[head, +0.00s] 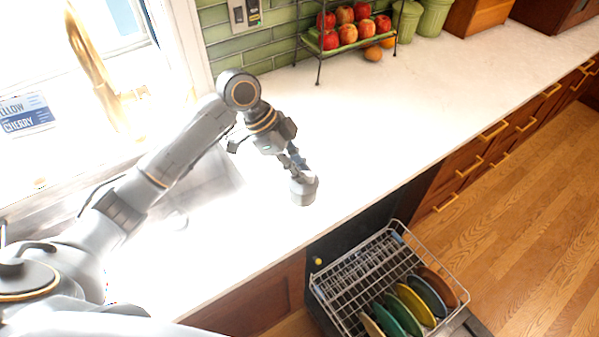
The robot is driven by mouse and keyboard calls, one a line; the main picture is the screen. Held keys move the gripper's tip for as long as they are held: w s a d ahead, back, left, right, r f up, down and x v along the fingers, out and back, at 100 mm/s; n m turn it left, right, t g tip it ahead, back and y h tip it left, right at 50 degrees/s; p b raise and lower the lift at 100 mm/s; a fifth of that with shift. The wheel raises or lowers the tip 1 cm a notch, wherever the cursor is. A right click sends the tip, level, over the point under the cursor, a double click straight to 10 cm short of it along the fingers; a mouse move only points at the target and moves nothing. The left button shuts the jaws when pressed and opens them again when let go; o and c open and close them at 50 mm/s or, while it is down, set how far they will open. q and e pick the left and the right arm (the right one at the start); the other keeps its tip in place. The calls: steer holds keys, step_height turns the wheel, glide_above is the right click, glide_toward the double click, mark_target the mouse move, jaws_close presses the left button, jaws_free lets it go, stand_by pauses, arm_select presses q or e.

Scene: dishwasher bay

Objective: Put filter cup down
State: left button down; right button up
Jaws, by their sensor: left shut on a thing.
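The filter cup (304,190) is a small grey cylinder in the head view, low over the white counter or on it; I cannot tell whether its base touches. My left gripper (299,167) comes down from above and is shut on the cup's upper part. The fingers hide part of the cup's top. The cup looks close to upright and is near the counter's front edge. My right gripper is not in view.
The white counter (430,85) is clear to the right. A fruit rack (318,46) stands at the back. A sink with a gold faucet (90,55) is at left. An open dishwasher rack (345,275) with several plates (410,303) is below the counter's front edge.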

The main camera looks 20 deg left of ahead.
mark_target(303, 185)
arm_select(q)
steer(key=shift+w+a+f, duration=0.1)
steer(key=shift+w+f, duration=0.35)
steer(key=shift+f, duration=0.05)
step_height(303, 185, down, 2)
steer(key=shift+f+p, duration=0.1)
steer(key=shift+p, duration=0.8)
steer(key=shift+f, duration=0.55)
steer(key=shift+f, duration=0.1)
steer(key=c, duration=1.3)
jaws_free()
steer(key=shift+c, duration=0.2)
